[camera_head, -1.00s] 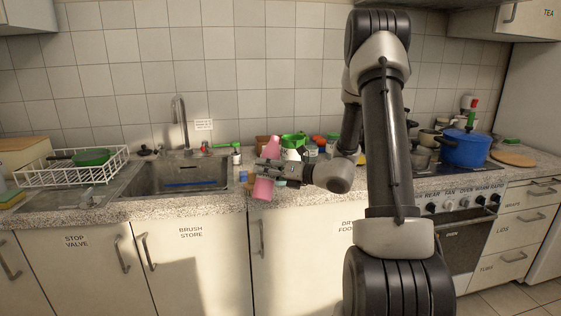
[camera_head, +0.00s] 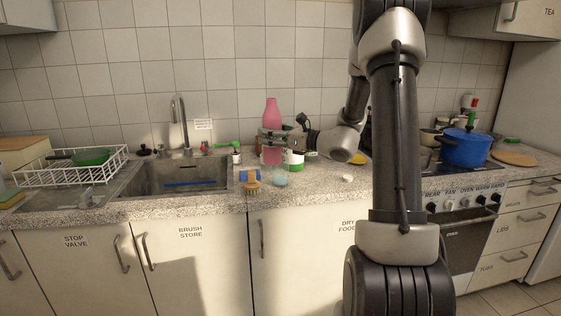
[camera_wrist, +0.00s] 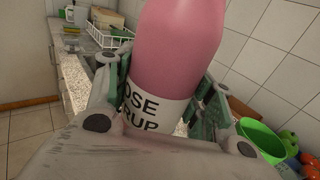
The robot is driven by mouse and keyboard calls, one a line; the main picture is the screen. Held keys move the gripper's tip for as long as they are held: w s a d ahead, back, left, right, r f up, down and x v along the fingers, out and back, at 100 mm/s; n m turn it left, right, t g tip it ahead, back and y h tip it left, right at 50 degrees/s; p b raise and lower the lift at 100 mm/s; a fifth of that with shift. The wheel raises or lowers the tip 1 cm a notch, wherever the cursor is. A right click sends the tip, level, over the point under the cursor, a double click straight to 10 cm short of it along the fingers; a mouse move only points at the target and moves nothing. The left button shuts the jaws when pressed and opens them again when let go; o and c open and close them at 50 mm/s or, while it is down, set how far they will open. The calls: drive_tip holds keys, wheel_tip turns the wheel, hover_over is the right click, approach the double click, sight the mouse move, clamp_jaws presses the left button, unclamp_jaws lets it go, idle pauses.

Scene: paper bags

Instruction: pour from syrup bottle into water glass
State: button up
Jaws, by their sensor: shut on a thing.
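The pink syrup bottle (camera_head: 271,112) is upright in my gripper (camera_head: 273,141), above the back part of the counter. In the wrist view the bottle (camera_wrist: 180,45) fills the middle, with a white label partly reading "OSE" and "RUP". The fingers are shut around its body on both sides. A small, pale teal, see-through glass (camera_head: 280,178) stands on the counter in front of and below the bottle. The bottle is not over it. I cannot make out what is in the glass, and it does not show in the wrist view.
A wooden brush (camera_head: 252,186) lies left of the glass. A white and green container (camera_head: 294,160) stands just behind it. A small white object (camera_head: 346,178) lies to the right. The sink (camera_head: 178,176) is on the left; a blue pot (camera_head: 465,148) is on the stove.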

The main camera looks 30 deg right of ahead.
drive_tip(key=s+a+r, duration=0.4)
drive_tip(key=shift+s+a+r, duration=0.2)
drive_tip(key=shift+a, duration=0.05)
idle(0.3)
idle(0.5)
